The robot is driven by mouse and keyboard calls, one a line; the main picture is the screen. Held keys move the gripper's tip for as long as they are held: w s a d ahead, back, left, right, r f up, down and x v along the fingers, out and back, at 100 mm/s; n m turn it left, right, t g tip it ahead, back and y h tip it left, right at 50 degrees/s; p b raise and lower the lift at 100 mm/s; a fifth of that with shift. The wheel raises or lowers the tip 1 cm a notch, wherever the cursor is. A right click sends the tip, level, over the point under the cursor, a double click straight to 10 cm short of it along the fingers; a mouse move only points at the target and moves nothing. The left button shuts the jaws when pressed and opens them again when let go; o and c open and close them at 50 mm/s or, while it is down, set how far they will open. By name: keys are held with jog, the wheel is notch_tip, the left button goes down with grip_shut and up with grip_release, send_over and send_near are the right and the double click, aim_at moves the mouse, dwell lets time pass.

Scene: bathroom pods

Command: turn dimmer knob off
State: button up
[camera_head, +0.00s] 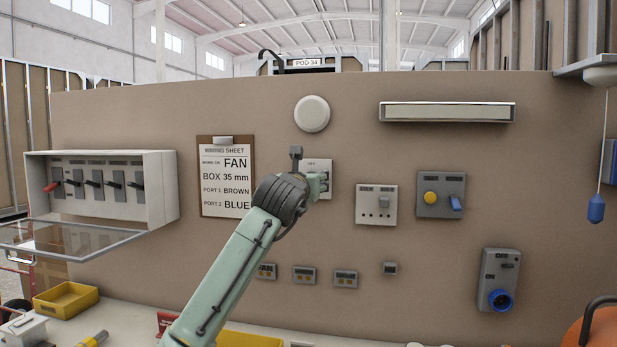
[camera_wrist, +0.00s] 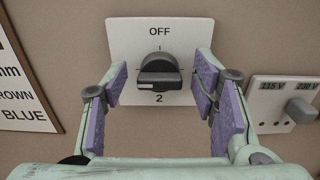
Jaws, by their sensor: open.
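The dimmer knob (camera_wrist: 158,72) is a dark rotary knob on a white wall plate (camera_wrist: 192,38). The plate reads OFF at the top and 2 at the bottom. In the head view my gripper (camera_head: 319,184) is in front of the plate (camera_head: 321,164) and hides the knob.
A clipboard sheet (camera_head: 226,176) hangs left of the plate. A breaker box (camera_head: 160,186) with an open cover is at far left. Small plates (camera_head: 304,275) sit below.

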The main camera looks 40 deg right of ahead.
jog(key=shift+c, duration=0.5)
jog(key=c, duration=1.1)
